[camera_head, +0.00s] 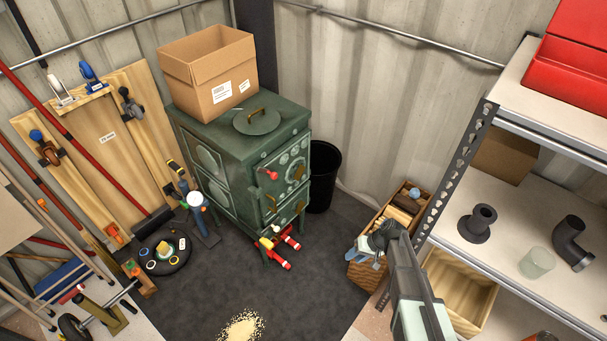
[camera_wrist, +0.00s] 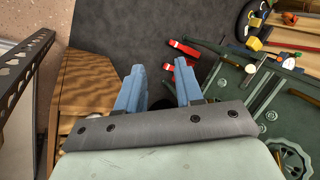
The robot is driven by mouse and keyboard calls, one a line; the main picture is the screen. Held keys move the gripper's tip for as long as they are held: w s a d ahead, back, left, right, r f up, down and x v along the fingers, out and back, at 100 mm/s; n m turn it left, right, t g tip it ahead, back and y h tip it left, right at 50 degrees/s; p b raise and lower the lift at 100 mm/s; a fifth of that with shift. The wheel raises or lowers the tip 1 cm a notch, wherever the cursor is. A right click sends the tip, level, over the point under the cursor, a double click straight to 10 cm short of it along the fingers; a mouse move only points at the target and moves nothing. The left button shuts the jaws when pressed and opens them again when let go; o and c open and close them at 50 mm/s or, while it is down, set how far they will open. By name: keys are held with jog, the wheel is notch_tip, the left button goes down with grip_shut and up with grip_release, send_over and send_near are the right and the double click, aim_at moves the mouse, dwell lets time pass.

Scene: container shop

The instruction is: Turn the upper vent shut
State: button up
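The dark green stove (camera_head: 240,150) stands against the back wall. Its front has an upper door with a round, wheel-like vent (camera_head: 297,172) and a red-knobbed handle (camera_head: 267,174) to its left. How far the vent is turned cannot be told. In the wrist view the stove lies at the right, with a spoked vent wheel (camera_wrist: 293,158) cut by the lower right edge. My gripper (camera_head: 365,252) is right of the stove and apart from it, over the wooden crate. In the wrist view its blue fingers (camera_wrist: 160,78) are spread with nothing between them.
A cardboard box (camera_head: 208,75) sits on the stove top. A black bin (camera_head: 322,175) stands beside the stove, and red-handled tools (camera_head: 280,250) lie at its feet. The wooden crate (camera_head: 366,275) and metal shelf (camera_head: 535,120) are at the right. The dark mat (camera_head: 300,290) has free room.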

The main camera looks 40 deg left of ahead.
jog(key=w+a+r+n+y, duration=0.2)
jog(key=w+a+r+y, duration=0.4)
jog(key=a, duration=0.7)
jog(key=n+y, duration=0.2)
jog(key=y, duration=0.2)
send_near(299, 173)
jog(key=x, duration=0.8)
jog(key=shift+w+f+g, duration=0.2)
jog(key=shift+g, duration=0.2)
jog(key=shift+a, duration=0.15)
jog(key=shift+c, duration=0.5)
grip_shut()
